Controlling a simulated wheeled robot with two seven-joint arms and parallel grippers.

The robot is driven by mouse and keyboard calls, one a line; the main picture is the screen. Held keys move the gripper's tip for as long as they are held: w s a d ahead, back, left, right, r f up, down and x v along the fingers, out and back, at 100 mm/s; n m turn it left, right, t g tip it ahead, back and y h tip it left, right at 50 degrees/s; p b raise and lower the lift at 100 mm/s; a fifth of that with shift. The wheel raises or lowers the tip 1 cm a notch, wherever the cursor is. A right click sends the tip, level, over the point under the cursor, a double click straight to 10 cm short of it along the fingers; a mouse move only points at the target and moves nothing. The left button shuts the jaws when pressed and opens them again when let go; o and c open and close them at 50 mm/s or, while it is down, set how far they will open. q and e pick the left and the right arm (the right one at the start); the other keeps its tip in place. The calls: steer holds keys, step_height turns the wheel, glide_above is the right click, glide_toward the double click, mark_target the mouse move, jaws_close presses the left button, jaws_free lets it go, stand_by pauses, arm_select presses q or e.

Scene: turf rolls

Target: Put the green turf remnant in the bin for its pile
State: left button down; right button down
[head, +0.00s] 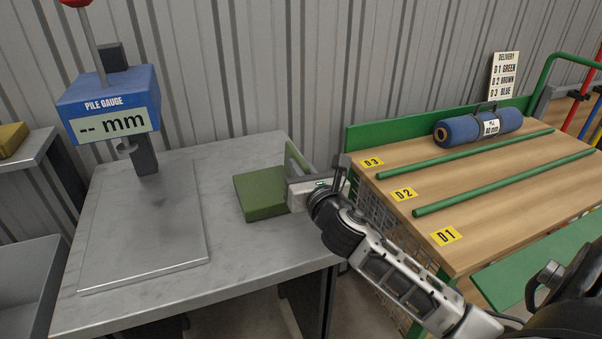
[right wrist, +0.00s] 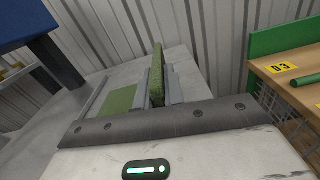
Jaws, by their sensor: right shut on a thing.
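The green turf remnant (head: 262,195) is a flat square block on the grey metal table, right of the pile gauge (head: 110,105). A thin green upright piece stands at its right side; I cannot tell whether it is joined to the block. My right gripper (head: 297,178) is at the block's right edge. In the right wrist view, the gripper (right wrist: 158,88) is shut on the upright green piece (right wrist: 157,70), and the flat green part (right wrist: 118,103) shows to its left. The gauge display reads "-- mm", and its plate (head: 145,225) is bare. My left gripper is not in view.
A grey open container (head: 30,290) is at the lower left. A yellow block (head: 12,138) lies on a shelf at left. The wooden bench (head: 500,180) at right has lanes D1, D2, D3 and a blue roll (head: 465,130). A delivery sign (head: 503,75) stands behind it.

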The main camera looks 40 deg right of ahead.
steer(key=shift+f, duration=0.15)
steer(key=shift+f, duration=0.15)
steer(key=c, duration=1.5)
jaws_free()
